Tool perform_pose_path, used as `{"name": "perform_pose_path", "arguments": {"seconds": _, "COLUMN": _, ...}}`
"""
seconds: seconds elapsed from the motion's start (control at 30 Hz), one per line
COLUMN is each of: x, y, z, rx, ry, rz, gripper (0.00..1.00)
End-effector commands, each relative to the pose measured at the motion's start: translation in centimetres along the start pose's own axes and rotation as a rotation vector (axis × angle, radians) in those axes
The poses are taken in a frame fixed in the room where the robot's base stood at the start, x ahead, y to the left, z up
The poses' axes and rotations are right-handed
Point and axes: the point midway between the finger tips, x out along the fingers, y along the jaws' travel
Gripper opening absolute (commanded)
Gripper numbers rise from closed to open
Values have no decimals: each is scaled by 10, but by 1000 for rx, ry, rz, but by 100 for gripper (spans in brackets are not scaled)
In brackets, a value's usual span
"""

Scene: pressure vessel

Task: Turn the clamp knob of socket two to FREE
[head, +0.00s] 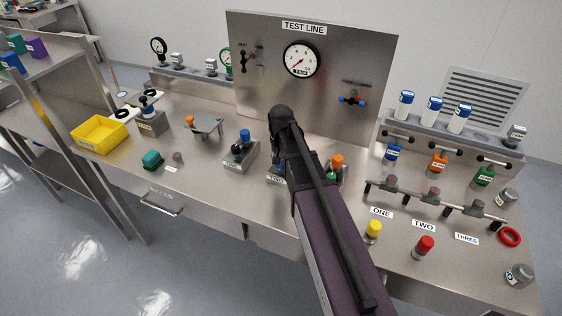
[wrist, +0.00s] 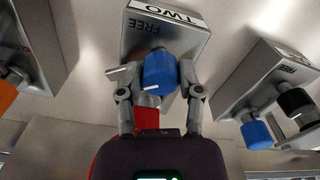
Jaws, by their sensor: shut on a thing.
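In the wrist view, the socket two block (wrist: 190,40) is a grey metal block with a TWO label and the word FREE, seen upside down. Its clamp knob (wrist: 158,72) is blue with a white mark near its lower edge. The mark is on the side away from the FREE print. My gripper (wrist: 155,76) has its two fingers on either side of the knob and is shut on it. A red part (wrist: 147,118) shows below the knob, partly hidden by my gripper. In the head view, my arm hides the gripper and most of socket two.
A neighbouring socket block (wrist: 285,75) with a blue knob (wrist: 256,134) stands to the right in the wrist view. Another block (wrist: 40,45) is at the left. In the head view, the TEST LINE panel (head: 270,90) stands behind, and a yellow bin (head: 100,134) is at the left.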

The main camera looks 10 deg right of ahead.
Motion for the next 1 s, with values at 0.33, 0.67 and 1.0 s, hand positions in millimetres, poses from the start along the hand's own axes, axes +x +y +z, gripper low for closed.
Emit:
{"name": "perform_pose_path", "arguments": {"seconds": 0.33, "x": 1, "y": 0, "z": 2, "rx": 321, "ry": -4, "rz": 3, "gripper": 0}}
{"name": "perform_pose_path", "arguments": {"seconds": 0.67, "x": 1, "y": 0, "z": 2, "rx": 535, "ry": -4, "rz": 4, "gripper": 0}}
{"name": "perform_pose_path", "arguments": {"seconds": 1.0, "x": 1, "y": -1, "z": 2, "rx": 601, "ry": -4, "rz": 4, "gripper": 0}}
